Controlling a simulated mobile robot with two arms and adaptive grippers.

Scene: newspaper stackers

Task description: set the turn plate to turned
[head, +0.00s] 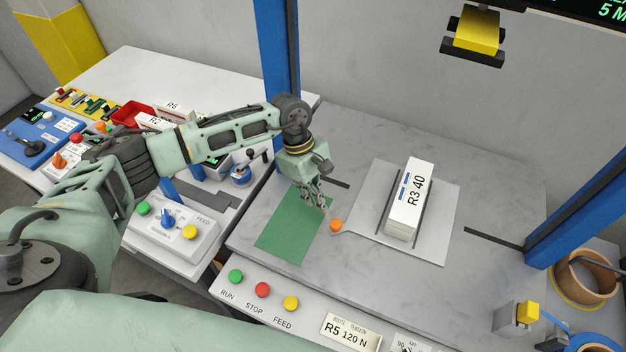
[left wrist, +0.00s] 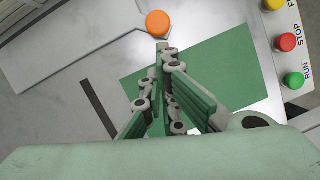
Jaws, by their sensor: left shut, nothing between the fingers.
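The turn plate (head: 370,208) is a light grey plate with dark slots, lying on the grey worktop. A white stack marked R3 40 (head: 405,208) lies on it, lengthwise along the slots. An orange knob (head: 336,225) sits on a short arm at the plate's near left corner. The knob also shows in the left wrist view (left wrist: 158,24), beside part of the plate (left wrist: 75,42). My left gripper (head: 323,207) is shut and empty, just left of and behind the knob, over the edge of a green mat (head: 285,235). It looks close to the knob; contact is unclear. My right gripper is out of view.
A blue post (head: 280,50) stands behind my left arm, another (head: 590,215) at right. Push buttons (head: 262,290) line the front edge. A yellow-and-black head (head: 477,32) hangs above. A control box (head: 178,225) stands left. The worktop right of the plate is mostly clear.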

